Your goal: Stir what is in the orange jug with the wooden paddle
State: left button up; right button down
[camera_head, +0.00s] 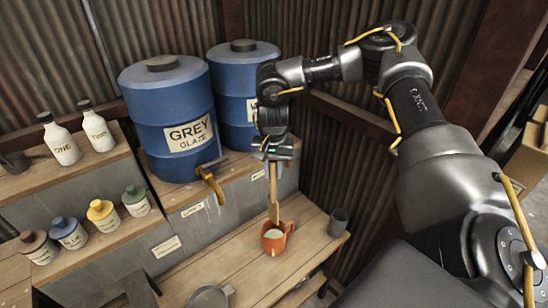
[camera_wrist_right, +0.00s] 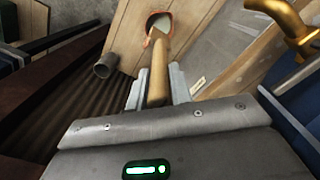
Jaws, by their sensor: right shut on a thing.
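The orange jug (camera_head: 277,239) stands on the wooden bench in the head view, with pale contents showing inside. Its rim and pale contents also show in the right wrist view (camera_wrist_right: 160,21). The wooden paddle (camera_head: 273,187) is held nearly upright, and its lower end reaches into the jug's mouth. In the right wrist view its handle (camera_wrist_right: 158,75) runs from between the fingers to the jug. My right gripper (camera_head: 272,152) is above the jug, shut on the paddle's upper part. How deep the paddle sits is hidden. My left gripper is not in view.
A dark grey cup (camera_head: 338,222) stands right of the jug on the wooden bench (camera_head: 240,262). A round grey pan (camera_head: 209,297) lies at front. A brass tap (camera_head: 211,182) on the blue GREY GLAZE barrel (camera_head: 170,110) sticks out left of the gripper. Several small bottles line the left shelves.

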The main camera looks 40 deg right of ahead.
aim_at(274, 204)
jog(key=shift+d+r, duration=0.15)
jog(key=shift+d, duration=0.1)
jog(key=shift+s, duration=0.15)
jog(key=shift+a+f+b, duration=0.1)
jog(key=shift+f+b, duration=0.1)
jog(key=shift+b, duration=0.1)
jog(key=shift+f+b, duration=0.5)
jog(key=shift+f, duration=0.05)
notch_tip(274, 204, down, 3)
jog(key=b, duration=0.3)
jog(key=shift+f, duration=0.5)
pick_arm(q)
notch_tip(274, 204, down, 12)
jog(key=b, duration=0.7)
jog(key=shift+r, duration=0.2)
pick_arm(e)
jog(key=shift+f, duration=5.2)
pick_arm(q)
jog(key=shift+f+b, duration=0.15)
jog(key=shift+b, duration=0.15)
